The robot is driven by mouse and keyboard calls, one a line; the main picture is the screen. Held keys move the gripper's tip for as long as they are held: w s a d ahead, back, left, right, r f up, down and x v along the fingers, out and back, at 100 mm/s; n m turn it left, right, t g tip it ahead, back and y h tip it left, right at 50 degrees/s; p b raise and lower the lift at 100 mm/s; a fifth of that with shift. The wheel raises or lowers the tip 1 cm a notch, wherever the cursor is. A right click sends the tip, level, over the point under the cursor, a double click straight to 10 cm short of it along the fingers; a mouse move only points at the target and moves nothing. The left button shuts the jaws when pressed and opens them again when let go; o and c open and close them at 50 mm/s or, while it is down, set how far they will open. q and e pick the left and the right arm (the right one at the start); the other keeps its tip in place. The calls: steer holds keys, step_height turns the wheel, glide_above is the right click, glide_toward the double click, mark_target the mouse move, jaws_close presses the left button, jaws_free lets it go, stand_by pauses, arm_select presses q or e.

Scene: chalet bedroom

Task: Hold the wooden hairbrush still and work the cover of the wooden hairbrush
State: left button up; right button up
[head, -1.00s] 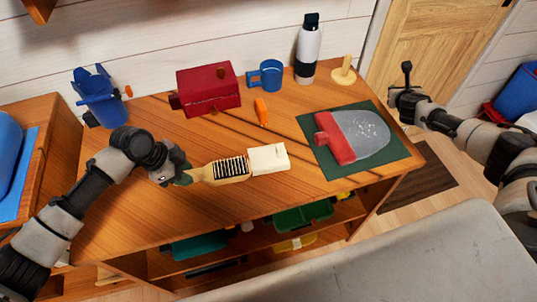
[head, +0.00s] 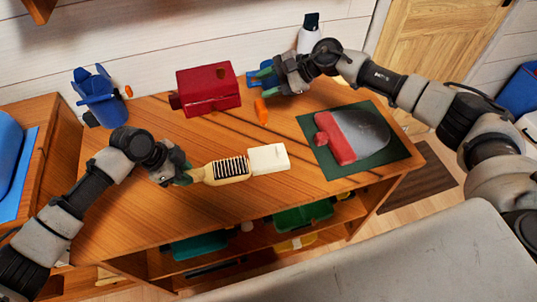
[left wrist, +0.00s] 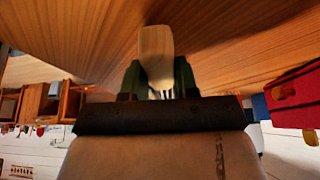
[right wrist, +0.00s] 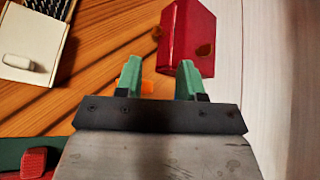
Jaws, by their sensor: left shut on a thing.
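The wooden hairbrush (head: 226,171) lies toward the front of the table, its dark bristles showing. Its pale cover (head: 268,158) sits at the brush's right end, beyond the bristles. My left gripper (head: 189,175) is shut on the hairbrush's handle at the left. The handle also shows between its green fingers in the left wrist view (left wrist: 155,45). My right gripper (head: 258,76) is open and empty, above the back of the table beside the red box. In the right wrist view, the cover (right wrist: 28,45) with a small white raised piece shows at upper left.
The red box (head: 207,92) and an orange object (head: 261,110) are close to my right gripper. A green mat (head: 395,160) bears a red-and-grey item. A blue container (head: 100,98) stands at the back left. My right arm partly hides the mug and bottle.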

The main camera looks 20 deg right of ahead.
steer(key=s+a+n+g+h, duration=0.3)
steer(key=s+a+n+g, duration=0.1)
steer(key=s+n, duration=0.2)
steer(key=n+g+h, duration=0.2)
steer(key=n+h, duration=0.5)
steer(key=h, duration=0.1)
glide_toward(278, 148)
steer(key=shift+s+f, duration=0.2)
steer(key=shift+f, duration=1.35)
steer(key=shift+s+f, duration=0.2)
steer(key=shift+f, duration=1.3)
steer(key=shift+s+f, duration=0.25)
steer(key=shift+f, duration=1.3)
steer(key=shift+a, duration=0.1)
jaws_close()
